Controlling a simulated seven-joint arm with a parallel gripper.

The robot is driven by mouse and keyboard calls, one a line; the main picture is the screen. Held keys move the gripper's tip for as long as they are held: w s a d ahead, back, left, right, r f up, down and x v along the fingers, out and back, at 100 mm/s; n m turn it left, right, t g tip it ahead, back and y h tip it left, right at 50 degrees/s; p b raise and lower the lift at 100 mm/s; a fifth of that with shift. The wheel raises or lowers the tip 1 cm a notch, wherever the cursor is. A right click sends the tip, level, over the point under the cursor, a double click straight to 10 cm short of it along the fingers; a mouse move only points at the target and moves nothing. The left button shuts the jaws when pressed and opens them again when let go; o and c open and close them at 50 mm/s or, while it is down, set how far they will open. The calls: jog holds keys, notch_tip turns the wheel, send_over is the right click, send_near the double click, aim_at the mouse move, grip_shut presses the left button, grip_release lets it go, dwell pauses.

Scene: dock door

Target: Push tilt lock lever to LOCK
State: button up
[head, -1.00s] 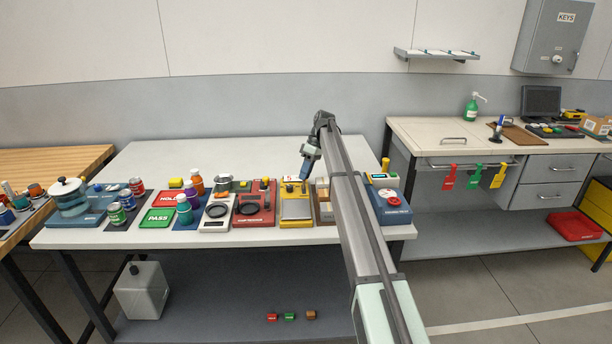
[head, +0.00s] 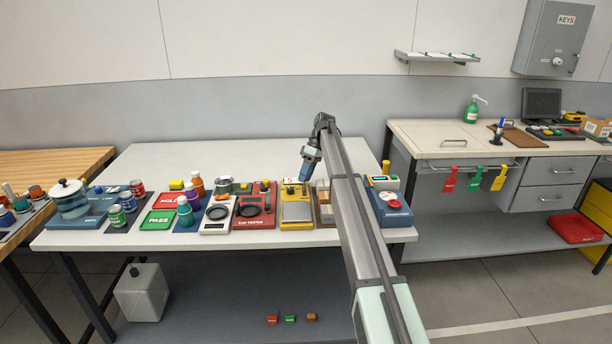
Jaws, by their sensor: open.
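A yellow device (head: 297,212) with a pale plate stands on the white table, right of the red cup tester. Small parts show along its back edge, but I cannot make out a tilt lock lever or a LOCK mark there. My gripper (head: 303,180) points down just above the back edge of this yellow device. Its jaws are open, with nothing seen between them. At this size I cannot tell whether the fingertips touch the device. My arm crosses the table to the right of it and hides part of the things there.
The red cup tester (head: 256,218) and a white scale (head: 217,228) stand to the left. A brown box (head: 324,214) and a blue device with a red button (head: 393,201) lie on either side of my arm. The back of the white table (head: 230,153) is clear.

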jog(key=shift+w+d+r, duration=0.2)
jog(key=shift+r, duration=0.2)
jog(key=shift+v, duration=1)
jog(key=w+d, duration=0.7)
jog(key=d, duration=0.2)
jog(key=shift+w, duration=0.25)
jog(key=shift+d, duration=0.15)
